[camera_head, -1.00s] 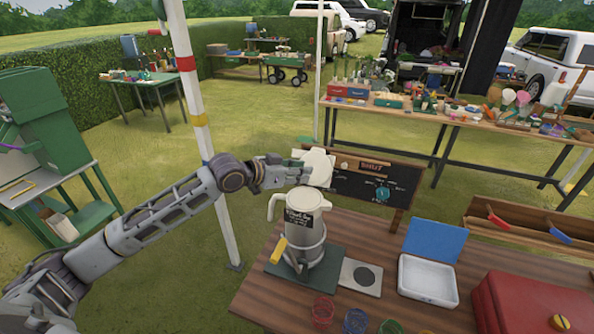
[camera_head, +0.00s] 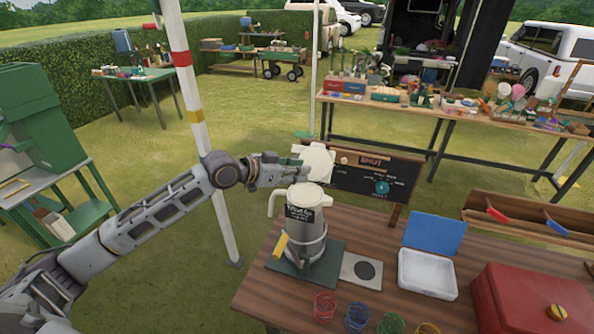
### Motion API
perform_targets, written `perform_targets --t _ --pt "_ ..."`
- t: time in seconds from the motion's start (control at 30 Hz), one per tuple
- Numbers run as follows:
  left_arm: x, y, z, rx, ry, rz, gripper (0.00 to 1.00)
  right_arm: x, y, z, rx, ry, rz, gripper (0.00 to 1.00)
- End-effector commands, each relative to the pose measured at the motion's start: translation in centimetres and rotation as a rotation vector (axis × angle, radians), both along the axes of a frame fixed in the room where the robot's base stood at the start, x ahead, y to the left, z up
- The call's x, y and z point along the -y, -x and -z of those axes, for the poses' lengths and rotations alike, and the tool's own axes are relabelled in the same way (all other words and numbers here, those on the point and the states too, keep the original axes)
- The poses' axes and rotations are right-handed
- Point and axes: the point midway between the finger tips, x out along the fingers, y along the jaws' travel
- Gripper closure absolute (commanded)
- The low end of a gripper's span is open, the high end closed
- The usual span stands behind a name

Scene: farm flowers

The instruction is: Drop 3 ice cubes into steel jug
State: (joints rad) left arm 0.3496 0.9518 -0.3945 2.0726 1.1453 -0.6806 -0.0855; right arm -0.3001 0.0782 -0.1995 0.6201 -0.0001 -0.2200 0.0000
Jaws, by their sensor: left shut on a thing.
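A pale steel jug (camera_head: 306,238) with a dark label stands upright on a dark mat (camera_head: 278,262) on the wooden table. A spout or handle shows at its left and a yellow piece low on its left side. My left gripper (camera_head: 302,171) is just above and behind the jug's top, shut on a flat off-white piece that looks like a lid (camera_head: 319,160). A white box (camera_head: 427,272) with its blue lid (camera_head: 435,236) raised stands right of the jug. I cannot make out any ice cubes in it. My right gripper is not in view.
A red case (camera_head: 520,300) fills the table's right front. Red (camera_head: 325,305), blue (camera_head: 357,318) and green (camera_head: 391,323) round items line the front edge. A chalkboard (camera_head: 375,180) stands behind the jug. A wooden tray (camera_head: 530,222) is at the back right.

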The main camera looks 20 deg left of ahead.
Motion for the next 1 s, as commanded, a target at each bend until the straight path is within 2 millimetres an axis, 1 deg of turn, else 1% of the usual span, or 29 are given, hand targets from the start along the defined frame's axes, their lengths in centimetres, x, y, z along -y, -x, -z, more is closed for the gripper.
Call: perform_targets --t 0.47,0.67,1.0 --pt "0.0 0.0 0.2 0.001 0.0 0.0 0.88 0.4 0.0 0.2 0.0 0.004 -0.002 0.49" --pt "0.0 0.0 0.9 0.0 0.0 0.0 0.88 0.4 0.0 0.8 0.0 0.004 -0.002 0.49" --pt "0.0 0.0 2.6 0.001 -0.001 0.0 0.88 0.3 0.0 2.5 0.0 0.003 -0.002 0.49"
